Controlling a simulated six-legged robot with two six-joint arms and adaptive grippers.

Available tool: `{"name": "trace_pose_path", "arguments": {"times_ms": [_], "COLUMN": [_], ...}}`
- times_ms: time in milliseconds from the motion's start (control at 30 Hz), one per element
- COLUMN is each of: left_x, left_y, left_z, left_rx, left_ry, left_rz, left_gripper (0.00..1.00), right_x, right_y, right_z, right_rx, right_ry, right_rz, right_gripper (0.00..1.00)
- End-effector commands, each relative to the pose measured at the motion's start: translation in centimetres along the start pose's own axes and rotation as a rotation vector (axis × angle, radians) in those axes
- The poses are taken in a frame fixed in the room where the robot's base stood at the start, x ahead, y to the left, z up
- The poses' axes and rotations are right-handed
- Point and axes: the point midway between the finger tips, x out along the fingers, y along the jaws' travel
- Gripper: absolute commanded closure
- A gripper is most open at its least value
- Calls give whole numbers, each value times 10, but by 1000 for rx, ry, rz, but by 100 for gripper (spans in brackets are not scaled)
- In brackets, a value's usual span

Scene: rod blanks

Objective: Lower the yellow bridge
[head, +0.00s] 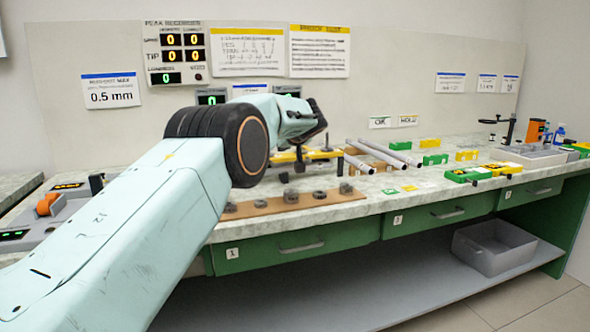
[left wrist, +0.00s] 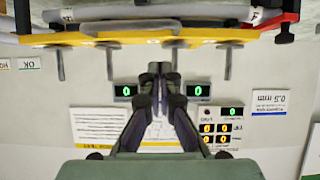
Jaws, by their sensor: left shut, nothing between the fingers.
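The yellow bridge (head: 312,155) is a long bar with upright grey pins, standing on the bench behind the left arm's wrist in the head view. My arm hides its left part. In the left wrist view, which is upside down, the yellow bridge (left wrist: 135,37) crosses the top of the picture, with a red and black end piece at right. My left gripper (head: 316,122) is above the bridge, shut and empty. Its fingertips (left wrist: 160,68) meet in the left wrist view, apart from the bar. My right gripper is not in view.
Grey rods (head: 375,158) lie on brown blocks right of the bridge. A brown strip (head: 265,206) with several dark round pieces lies in front. Green and yellow blocks (head: 462,175) and a grey tray (head: 530,153) are farther right. Display panels (head: 176,53) hang on the wall.

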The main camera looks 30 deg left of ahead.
Motion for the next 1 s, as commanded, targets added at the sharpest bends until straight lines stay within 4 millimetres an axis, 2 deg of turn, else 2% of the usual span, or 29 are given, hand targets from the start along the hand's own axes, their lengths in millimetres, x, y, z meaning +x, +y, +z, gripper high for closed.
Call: {"name": "trace_pose_path", "arguments": {"times_ms": [333,800,1000], "left_x": [-10,-38,-47], "left_y": [-4,-5,-4], "left_z": [21,66,78], "left_rx": [1,0,-1], "left_ry": [2,3,4], "left_rz": [2,1,1], "left_gripper": [100,100,100], "right_x": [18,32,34], "right_y": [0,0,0], "right_z": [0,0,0], "right_rx": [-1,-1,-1], "right_ry": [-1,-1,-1], "right_rz": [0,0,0], "right_gripper": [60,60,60]}}
